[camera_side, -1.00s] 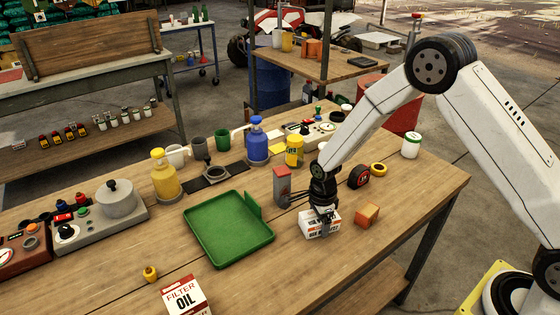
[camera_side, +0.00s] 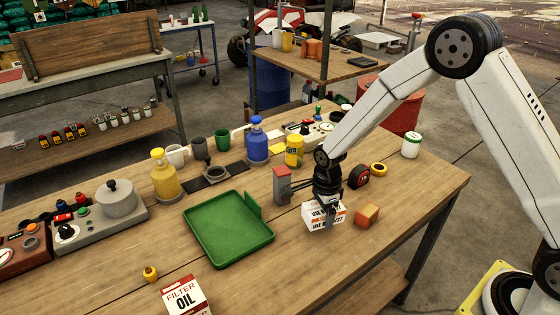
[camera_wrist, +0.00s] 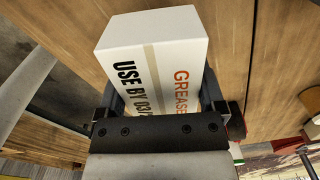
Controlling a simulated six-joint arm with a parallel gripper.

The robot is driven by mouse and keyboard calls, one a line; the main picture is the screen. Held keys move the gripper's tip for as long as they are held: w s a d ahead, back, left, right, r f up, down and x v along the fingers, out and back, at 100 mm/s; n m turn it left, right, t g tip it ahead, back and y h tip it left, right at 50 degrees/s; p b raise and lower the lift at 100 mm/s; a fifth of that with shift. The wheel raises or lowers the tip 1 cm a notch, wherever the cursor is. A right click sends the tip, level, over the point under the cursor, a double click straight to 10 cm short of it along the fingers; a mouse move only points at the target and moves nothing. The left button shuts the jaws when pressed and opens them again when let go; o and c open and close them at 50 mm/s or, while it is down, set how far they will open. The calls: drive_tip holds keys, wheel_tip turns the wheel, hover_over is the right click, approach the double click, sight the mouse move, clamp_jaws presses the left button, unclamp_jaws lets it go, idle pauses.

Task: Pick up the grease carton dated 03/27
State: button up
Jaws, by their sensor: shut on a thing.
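The grease carton (camera_side: 318,216) is a white box with red and dark print, held above the wooden bench in the side view. In the wrist view the carton (camera_wrist: 150,60) shows "GREASE" in red and "USE BY 03/..." in black; the last digits are cut off by my gripper. In the side view the date print is small and appears to end in 27. My gripper (camera_side: 327,207) points down and is shut on the carton, one finger across its near face. It also shows in the wrist view (camera_wrist: 160,105), with a jaw on each side of the carton.
A green tray (camera_side: 228,262) lies left of the carton. An orange-brown block (camera_side: 367,215) sits close on its right, and a grey-and-red device (camera_side: 282,186) stands close on its left. A filter oil box (camera_side: 186,295) is at the front. Bare bench lies in front of the carton.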

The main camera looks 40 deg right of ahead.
drive_tip(key=s+r, duration=0.9)
drive_tip(key=s, duration=0.4)
drive_tip(key=shift+d, duration=0.35)
drive_tip(key=shift+a, duration=0.1)
